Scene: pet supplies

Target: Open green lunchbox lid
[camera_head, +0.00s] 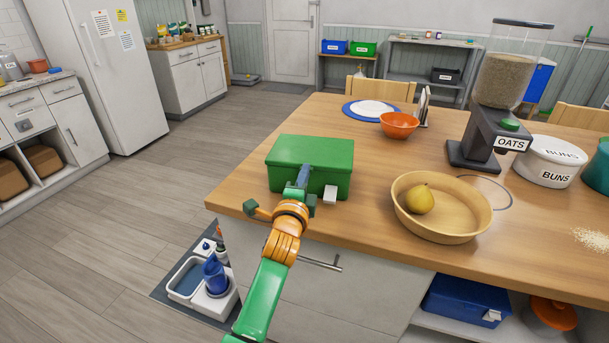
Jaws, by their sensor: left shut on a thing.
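The green lunchbox (310,150) sits near the left front corner of the wooden table, with its lid down. The gripper and wrist hide part of the box front, so the exact grip is hard to see. My right gripper is not in view.
A wooden bowl (443,232) with a pear (419,199) stands to the right. Behind are an orange bowl (399,125), a blue-rimmed plate (371,110) and an oats dispenser (492,125). A white buns tin (548,161) is further right. The table (362,226) is clear between lunchbox and bowl.

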